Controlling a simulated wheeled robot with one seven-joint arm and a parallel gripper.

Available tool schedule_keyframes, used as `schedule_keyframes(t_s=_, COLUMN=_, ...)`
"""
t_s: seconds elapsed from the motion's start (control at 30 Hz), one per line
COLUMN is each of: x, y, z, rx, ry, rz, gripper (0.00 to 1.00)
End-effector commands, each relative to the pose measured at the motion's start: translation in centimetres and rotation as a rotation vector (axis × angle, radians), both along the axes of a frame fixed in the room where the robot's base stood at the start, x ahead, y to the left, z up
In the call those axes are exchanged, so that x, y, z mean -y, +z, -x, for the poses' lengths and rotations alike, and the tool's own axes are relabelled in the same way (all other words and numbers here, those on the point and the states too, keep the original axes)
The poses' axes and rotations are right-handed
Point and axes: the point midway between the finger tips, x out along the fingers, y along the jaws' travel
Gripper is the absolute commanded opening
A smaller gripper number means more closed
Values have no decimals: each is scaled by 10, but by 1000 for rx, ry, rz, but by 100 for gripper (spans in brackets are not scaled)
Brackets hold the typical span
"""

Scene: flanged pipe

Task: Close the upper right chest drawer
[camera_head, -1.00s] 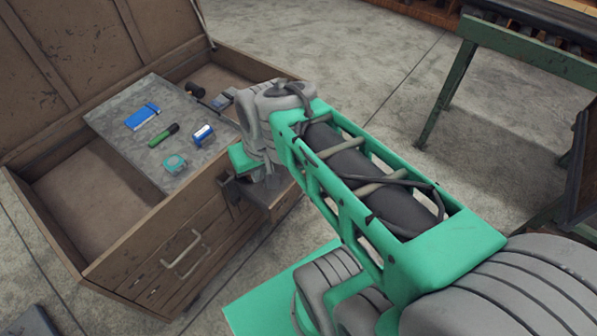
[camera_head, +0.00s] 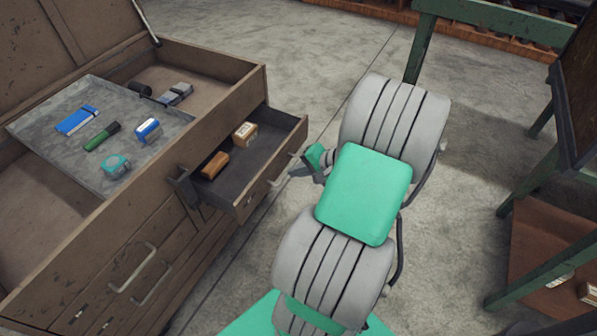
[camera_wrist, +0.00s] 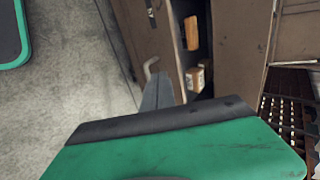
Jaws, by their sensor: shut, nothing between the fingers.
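The wooden chest (camera_head: 262,88) stands at the left with its lid up. Its upper right drawer (camera_head: 292,128) is pulled out, and its inside shows. An orange-brown block (camera_head: 215,165) and a small tan box (camera_head: 245,133) lie in it; the block (camera_wrist: 191,33) and box (camera_wrist: 195,79) also show in the wrist view. The drawer's handle (camera_head: 279,178) is on its front face. My gripper (camera_head: 292,172) is shut and empty, just outside the drawer front, close to the handle. In the wrist view my gripper's fingers (camera_wrist: 158,88) point toward the drawer; contact cannot be told.
A grey tray (camera_head: 60,150) on the chest holds a blue item, a green marker and other small things. Lower drawers with handles (camera_head: 140,275) are closed. A green-framed table (camera_head: 540,215) stands at the right. The floor between is clear.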

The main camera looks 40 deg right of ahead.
Motion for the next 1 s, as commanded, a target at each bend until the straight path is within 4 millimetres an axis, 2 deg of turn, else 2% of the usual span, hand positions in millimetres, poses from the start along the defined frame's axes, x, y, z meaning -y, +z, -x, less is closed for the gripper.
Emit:
schedule_keyframes(t_s=0.03, x=-4, y=-11, z=-8, rx=-1, ry=5, rz=0, gripper=0)
schedule_keyframes(t_s=0.23, x=-15, y=-41, z=-38, rx=-2, ry=5, rz=0, gripper=0)
schedule_keyframes(t_s=0.4, x=-23, y=-38, z=-65, rx=-2, ry=5, rz=5, gripper=0)
schedule_keyframes(t_s=0.5, x=-26, y=-37, z=-72, rx=-1, ry=3, rz=4, gripper=0)
schedule_keyframes(t_s=0.87, x=-26, y=-36, z=-75, rx=-1, ry=1, rz=3, gripper=0)
schedule_keyframes(t_s=1.0, x=-22, y=-36, z=-83, rx=-2, ry=-13, rz=5, gripper=0)
